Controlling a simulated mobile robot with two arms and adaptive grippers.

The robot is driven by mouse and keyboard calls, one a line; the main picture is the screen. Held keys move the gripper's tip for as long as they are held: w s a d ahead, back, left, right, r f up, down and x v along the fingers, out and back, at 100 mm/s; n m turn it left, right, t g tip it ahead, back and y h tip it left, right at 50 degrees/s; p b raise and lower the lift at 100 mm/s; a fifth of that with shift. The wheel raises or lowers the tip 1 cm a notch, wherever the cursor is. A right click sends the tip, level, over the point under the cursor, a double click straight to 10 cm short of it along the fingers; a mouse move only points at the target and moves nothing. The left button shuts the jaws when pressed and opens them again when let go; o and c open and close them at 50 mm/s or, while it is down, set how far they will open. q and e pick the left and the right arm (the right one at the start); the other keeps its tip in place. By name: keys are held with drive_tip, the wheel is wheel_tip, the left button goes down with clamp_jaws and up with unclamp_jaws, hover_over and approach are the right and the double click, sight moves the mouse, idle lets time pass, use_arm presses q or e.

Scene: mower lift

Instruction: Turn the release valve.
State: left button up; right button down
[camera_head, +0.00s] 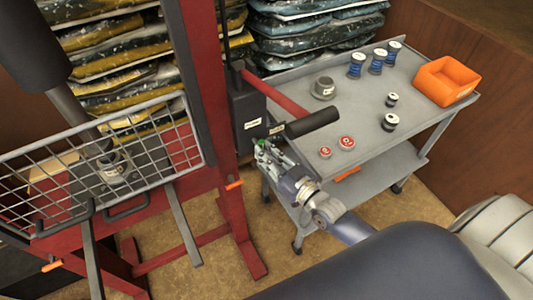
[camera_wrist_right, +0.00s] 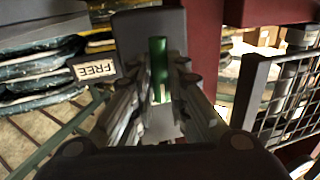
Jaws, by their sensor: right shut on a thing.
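The release valve shows as a green knob (camera_wrist_right: 158,62) in the right wrist view, on the dark pump block (camera_head: 248,118) fixed to the red lift post. My right gripper (camera_head: 262,148) reaches in from the lower right, just below the block. In the right wrist view its fingers (camera_wrist_right: 160,92) are shut on the green knob, one on each side. A label reading FREE (camera_wrist_right: 95,68) is left of the knob in that view. My left arm comes in from the left, its wrist behind the wire basket; its fingertips are hidden.
The wire basket (camera_head: 165,130) hangs left of the post. A black-gripped handle (camera_head: 312,123) sticks out above my right gripper. A grey cart (camera_head: 350,100) stands behind, with blue spools, small parts, two red-topped pieces and an orange bin (camera_head: 446,80). Bagged stock is stacked at the back.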

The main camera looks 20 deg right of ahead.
drive_tip(key=shift+a+f+m+t+h+b, duration=0.1)
drive_tip(key=shift+m+t+h+b, duration=0.65)
drive_tip(key=shift+m, duration=2.45)
drive_tip(key=shift+d+f+m+t+h+b, duration=0.2)
drive_tip(key=shift+m+b, duration=0.95)
drive_tip(key=shift+m, duration=2.05)
drive_tip(key=shift+a+f+m+t+h+b, duration=0.15)
drive_tip(key=shift+m+t+h+b, duration=0.6)
drive_tip(key=shift+m, duration=2.45)
drive_tip(key=shift+r+g, duration=0.15)
drive_tip(key=shift+g, duration=0.15)
drive_tip(key=c, duration=1.6)
unclamp_jaws()
drive_tip(key=shift+o, duration=0.2)
drive_tip(key=shift+s, duration=0.1)
